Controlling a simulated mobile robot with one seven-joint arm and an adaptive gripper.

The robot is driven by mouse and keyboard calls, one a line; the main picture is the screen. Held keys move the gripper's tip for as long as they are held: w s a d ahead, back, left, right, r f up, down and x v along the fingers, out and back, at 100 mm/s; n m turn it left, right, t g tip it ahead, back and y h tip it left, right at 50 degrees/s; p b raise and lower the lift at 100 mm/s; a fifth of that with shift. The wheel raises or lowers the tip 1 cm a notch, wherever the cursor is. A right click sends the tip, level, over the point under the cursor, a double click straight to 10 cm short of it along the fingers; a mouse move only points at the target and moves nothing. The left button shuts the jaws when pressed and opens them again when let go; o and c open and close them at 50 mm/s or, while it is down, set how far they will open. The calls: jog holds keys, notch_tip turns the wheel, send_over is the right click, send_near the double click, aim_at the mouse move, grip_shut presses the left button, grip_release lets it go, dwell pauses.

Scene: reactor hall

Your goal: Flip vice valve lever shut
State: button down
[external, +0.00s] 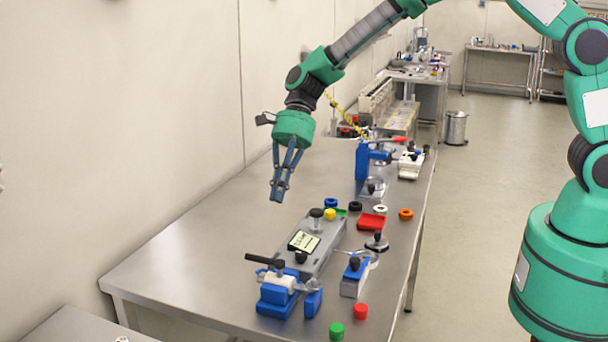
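A blue and white vice (280,292) stands at the near end of the steel table, with a long black lever handle (263,259) sticking out to its left. I cannot tell for certain which lever is the vice valve lever. My gripper (278,195) hangs fingers down over the table's left half, apart from both fixtures. Its fingertips look closed together, with nothing visible between them.
A grey box with a display (322,245) lies between the fixtures. A smaller blue and grey clamp (355,275), a red tray (372,221), and several coloured rings and caps crowd the right side. The table's left half (200,245) is clear beside the wall.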

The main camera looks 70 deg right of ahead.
aim_at(264, 260)
jog(key=b+x, duration=0.1)
jog(key=x, duration=0.8)
jog(key=shift+a+f, duration=0.15)
jog(key=shift+f, duration=0.1)
jog(key=shift+a+f, duration=0.15)
jog(key=shift+a, duration=0.85)
jog(key=shift+a+f, duration=0.1)
jog(key=shift+a, duration=0.85)
